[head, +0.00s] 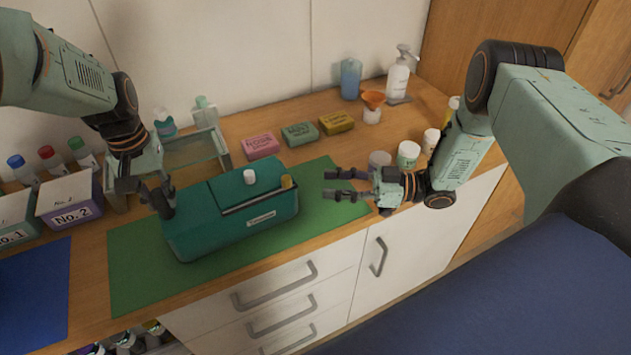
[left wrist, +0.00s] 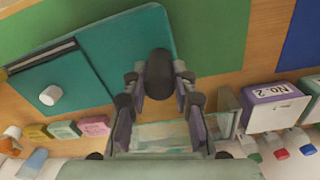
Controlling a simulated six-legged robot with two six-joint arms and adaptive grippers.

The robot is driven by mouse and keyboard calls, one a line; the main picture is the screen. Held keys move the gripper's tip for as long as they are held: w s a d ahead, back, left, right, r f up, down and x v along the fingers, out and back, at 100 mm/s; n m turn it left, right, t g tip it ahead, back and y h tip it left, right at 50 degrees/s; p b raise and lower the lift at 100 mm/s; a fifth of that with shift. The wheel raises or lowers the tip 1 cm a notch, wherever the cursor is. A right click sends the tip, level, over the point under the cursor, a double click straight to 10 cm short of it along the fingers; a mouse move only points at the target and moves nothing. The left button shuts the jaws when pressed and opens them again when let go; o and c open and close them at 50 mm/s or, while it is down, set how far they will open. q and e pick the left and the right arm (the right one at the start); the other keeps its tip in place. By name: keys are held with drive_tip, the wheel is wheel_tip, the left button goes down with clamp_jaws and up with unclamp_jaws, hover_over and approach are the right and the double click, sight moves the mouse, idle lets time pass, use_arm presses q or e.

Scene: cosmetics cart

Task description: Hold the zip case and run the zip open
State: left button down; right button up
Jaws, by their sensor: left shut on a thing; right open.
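The teal zip case (head: 215,205) lies on the green mat, with a label on its front and a dark zip track (head: 255,200) along the right part of its top. My left gripper (head: 148,190) is shut on the dark grip (left wrist: 160,73) at the case's left end. My right gripper (head: 338,185) is open and empty, right of the case and apart from the pull.
A glass-like tray (head: 190,148) stands behind the left gripper. Boxes of bottles (head: 70,198) are at the left. Three soap-like boxes (head: 300,133) lie behind the case. White jars (head: 408,153) stand behind the right gripper. The green mat (head: 135,280) is clear in front.

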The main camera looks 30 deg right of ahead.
drive_tip(key=shift+s+d, duration=0.2)
drive_tip(key=shift+d, duration=0.1)
use_arm(q)
drive_tip(key=c, duration=1)
unclamp_jaws()
